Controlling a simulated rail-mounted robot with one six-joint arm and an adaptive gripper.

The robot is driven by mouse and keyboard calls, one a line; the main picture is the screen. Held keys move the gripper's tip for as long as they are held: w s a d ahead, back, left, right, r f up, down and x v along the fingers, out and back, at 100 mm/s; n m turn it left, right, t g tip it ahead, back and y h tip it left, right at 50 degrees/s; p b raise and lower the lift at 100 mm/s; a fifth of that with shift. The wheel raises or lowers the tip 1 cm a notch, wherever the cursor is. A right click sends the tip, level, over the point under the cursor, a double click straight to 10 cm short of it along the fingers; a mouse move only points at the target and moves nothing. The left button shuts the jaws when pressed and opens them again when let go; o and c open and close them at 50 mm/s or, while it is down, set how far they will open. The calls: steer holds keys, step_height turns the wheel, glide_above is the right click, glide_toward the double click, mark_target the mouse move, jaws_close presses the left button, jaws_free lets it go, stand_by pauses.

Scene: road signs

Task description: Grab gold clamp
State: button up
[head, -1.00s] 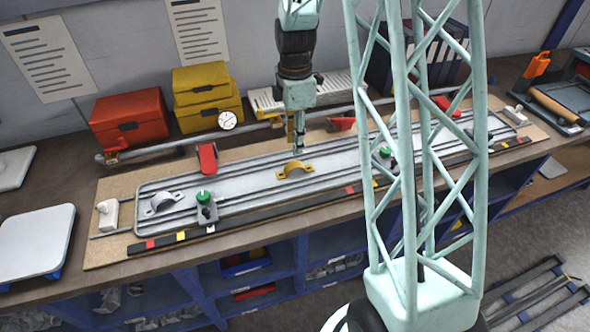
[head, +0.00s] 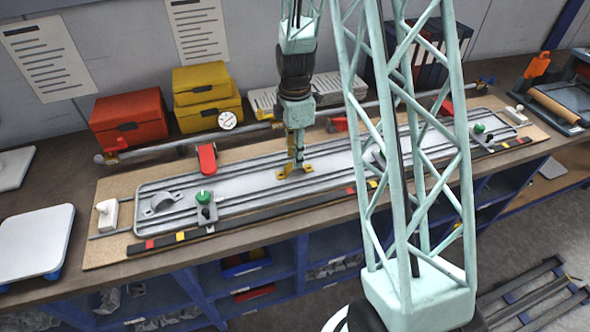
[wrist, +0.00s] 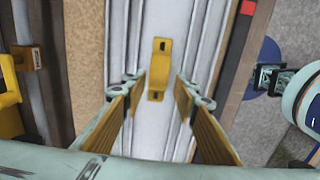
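The gold clamp (head: 295,171) is a small arched bracket with flat slotted ends, lying on the grey metal plate (head: 240,184). My gripper (head: 296,163) points down right over it in the head view and hides part of its arch. In the wrist view the gold clamp (wrist: 157,70) lies lengthwise up the picture, between and just beyond the fingertips. My gripper (wrist: 160,84) is open there, with a finger on each side and visible gaps to the clamp. Whether the fingertips reach down to its height is hard to tell.
A grey clamp (head: 163,203) and a green-knobbed fixture (head: 205,207) are on the plate to the left. A red clamp (head: 207,157) sits behind the plate near a long metal bar (head: 160,149). Red (head: 130,117) and yellow (head: 205,96) boxes stand at the back.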

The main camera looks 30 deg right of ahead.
steer(key=shift+w+d+f, duration=0.1)
steer(key=shift+f, duration=2.5)
steer(key=shift+c, duration=0.6)
steer(key=c, duration=0.6)
steer(key=shift+r, duration=0.1)
steer(key=shift+r, duration=1.75)
steer(key=s+a, duration=0.1)
steer(key=s, duration=0.4)
steer(key=s+a+r, duration=0.1)
steer(key=s, duration=0.4)
steer(key=s+a+b, duration=0.1)
steer(key=s, duration=0.4)
steer(key=shift+s+r, duration=0.2)
steer(key=shift+s, duration=0.15)
